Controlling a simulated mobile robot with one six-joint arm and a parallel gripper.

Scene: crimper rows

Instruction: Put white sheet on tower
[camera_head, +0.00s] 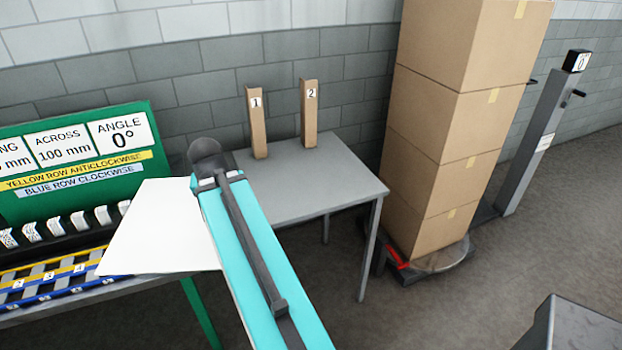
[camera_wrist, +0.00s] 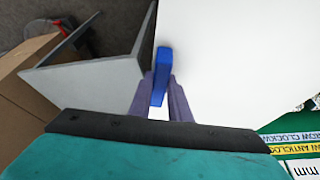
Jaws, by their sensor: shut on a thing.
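The white sheet (camera_head: 165,232) hangs out to the left of my arm in the head view, level with the front of the green-legged bench. In the wrist view the sheet (camera_wrist: 235,50) fills the upper right. My gripper (camera_wrist: 160,90) is shut there on a blue tab at the sheet's edge. My fingers are hidden behind my arm in the head view. The tower (camera_head: 450,140) is a tall stack of brown cardboard boxes on a low round base, right of the grey table. The sheet is well apart from it. The tower's top is cut off by the frame.
A grey table (camera_head: 300,185) with two upright brown posts, post 1 (camera_head: 256,125) and post 2 (camera_head: 309,115), stands between sheet and tower. A green board (camera_head: 70,160) and a colored rack (camera_head: 60,278) are at left. A grey column (camera_head: 535,145) stands right of the tower.

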